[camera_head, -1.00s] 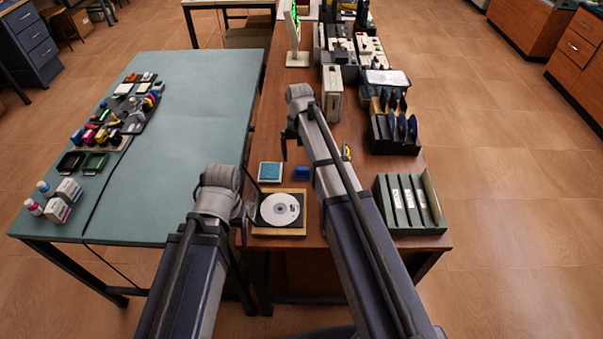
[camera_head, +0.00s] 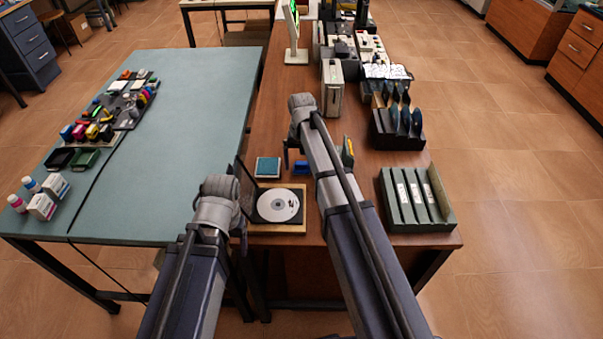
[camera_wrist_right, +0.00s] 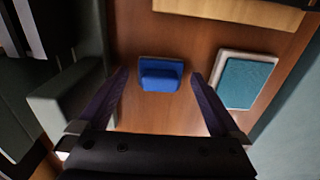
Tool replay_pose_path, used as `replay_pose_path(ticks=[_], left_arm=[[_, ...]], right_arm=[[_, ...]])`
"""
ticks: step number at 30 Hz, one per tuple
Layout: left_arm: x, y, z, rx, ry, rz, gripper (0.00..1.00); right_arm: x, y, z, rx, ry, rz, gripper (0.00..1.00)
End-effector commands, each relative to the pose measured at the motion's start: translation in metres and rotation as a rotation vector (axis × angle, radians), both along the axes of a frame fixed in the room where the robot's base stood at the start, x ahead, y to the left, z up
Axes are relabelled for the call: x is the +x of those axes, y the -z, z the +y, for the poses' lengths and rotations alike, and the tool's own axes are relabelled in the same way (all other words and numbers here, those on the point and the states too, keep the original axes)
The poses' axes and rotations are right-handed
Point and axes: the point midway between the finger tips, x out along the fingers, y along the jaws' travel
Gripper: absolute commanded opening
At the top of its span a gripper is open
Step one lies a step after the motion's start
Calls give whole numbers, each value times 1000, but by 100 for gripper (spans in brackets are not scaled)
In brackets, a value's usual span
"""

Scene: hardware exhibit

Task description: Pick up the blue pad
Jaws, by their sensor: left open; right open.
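A bright blue pad-like block (camera_head: 302,167) with a raised part lies on the brown table, and shows between my right fingers in the right wrist view (camera_wrist_right: 160,75). A flat teal-blue square in a pale frame (camera_head: 268,167) lies left of it; in the wrist view it is at right (camera_wrist_right: 246,83), outside the fingers. My right gripper (camera_wrist_right: 160,78) is open and empty, its fingers on either side of the bright blue block; contact cannot be told. My left gripper (camera_head: 240,190) is open beside the disc's wooden base, its fingers partly hidden by the wrist.
A disc (camera_head: 278,205) lies on a wooden base (camera_head: 290,228) near the front edge. A green-grey file rack (camera_head: 445,218) stands at right, a black holder (camera_head: 398,141) behind it. A green table (camera_head: 190,100) with small items stands at left.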

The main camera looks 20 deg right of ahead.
Motion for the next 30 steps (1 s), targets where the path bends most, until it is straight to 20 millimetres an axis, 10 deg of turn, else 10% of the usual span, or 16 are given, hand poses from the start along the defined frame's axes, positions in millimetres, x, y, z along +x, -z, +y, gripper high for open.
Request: replay_pose_path(ticks=[6, 30], left_arm=[[0, -1, 0, 0, 0, 0, 75], [0, -1, 0, 0, 0, 0, 75]], right_arm=[[0, -1, 0, 0, 0, 0, 98], [0, -1, 0, 0, 0, 0, 14]])
